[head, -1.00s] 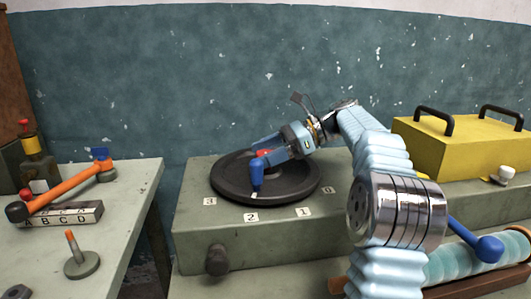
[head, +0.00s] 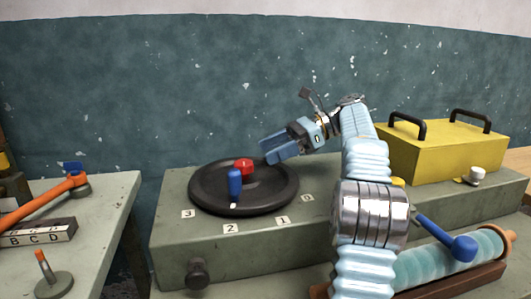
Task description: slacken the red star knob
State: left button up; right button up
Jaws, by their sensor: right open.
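The red star knob (head: 244,165) sits at the centre of a black round dial (head: 272,197) on top of a grey-green box. A blue upright handle (head: 234,184) stands on the dial just in front of the knob and left of it. My right gripper (head: 268,152) is open and empty, with its blue fingers above the dial's back right side. It is apart from the knob, to its right. My left gripper is not in view.
Number labels (head: 231,229) line the box top in front of the dial. A yellow case (head: 443,153) with black handles stands at the right. A blue-knobbed lever (head: 459,246) and a teal roller (head: 468,255) lie front right. A side table (head: 99,222) with an orange lever (head: 42,197) is at the left.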

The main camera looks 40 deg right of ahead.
aim_at(244, 162)
jog(key=s+m+t+h+b, duration=0.1)
jog(key=s+d+m+t+h+b, duration=0.1)
jog(key=s+m+b, duration=0.1)
jog(key=s+m+t+b, duration=0.1)
jog(key=s, duration=0.1)
jog(key=shift+s+d+r+t+h+b, duration=0.1)
jog(key=shift+d+t+h+b, duration=0.2)
jog(key=shift+d+h, duration=0.1)
jog(key=s+a+m+h+b, duration=0.1)
jog(key=h, duration=0.1)
jog(key=s+a+r+m+t+h+b, duration=0.1)
jog(key=a+m, duration=0.1)
jog(key=s+a+m+t+h+b, duration=0.1)
jog(key=h+b, duration=0.1)
jog(key=shift+s+a+r+m+h, duration=0.25)
jog(key=shift+a+r+m+h, duration=0.05)
jog(key=shift+a+r+m, duration=0.1)
jog(key=shift+w+a, duration=0.1)
jog(key=shift+a, duration=0.15)
jog(key=x, duration=0.4)
jog(key=b+x, duration=0.1)
jog(key=x, duration=0.8)
jog(key=shift+w+d+r, duration=0.1)
jog(key=shift+w+r, duration=0.1)
jog(key=shift+w, duration=0.15)
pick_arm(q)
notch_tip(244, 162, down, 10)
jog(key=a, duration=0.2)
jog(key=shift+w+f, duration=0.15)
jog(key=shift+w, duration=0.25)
